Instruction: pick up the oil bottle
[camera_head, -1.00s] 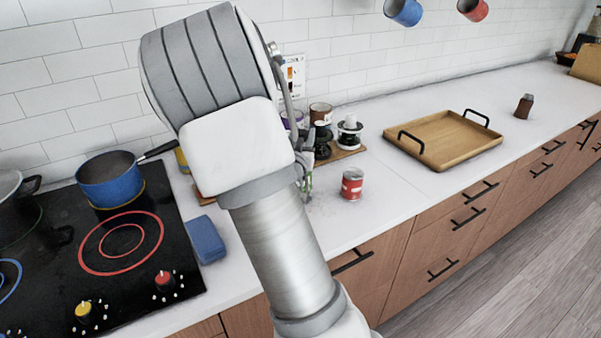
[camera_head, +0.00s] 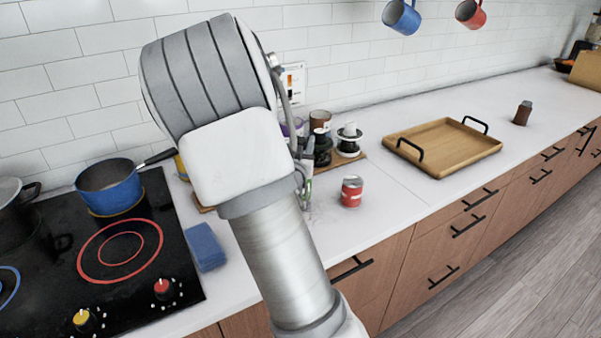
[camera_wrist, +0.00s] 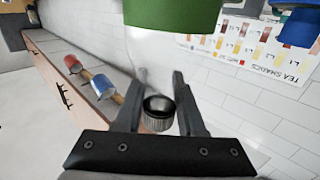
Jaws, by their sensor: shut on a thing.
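The oil bottle (camera_wrist: 152,70) fills the upper middle of the wrist view. It has a clear body, a green band and a dark ridged cap. My gripper (camera_wrist: 158,92) has one finger on each side of the bottle near the cap end and is shut on it. In the head view my arm hides most of the gripper and bottle. Only a small green and pale part of the bottle (camera_head: 306,186) shows at the arm's right edge, above the counter.
A red-and-white can (camera_head: 351,192) stands just right of the arm. Jars on a wooden board (camera_head: 352,157) are behind it. A wooden tray (camera_head: 440,150) lies to the right. A hob with a blue pan (camera_head: 110,188) and a blue sponge (camera_head: 205,246) are left.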

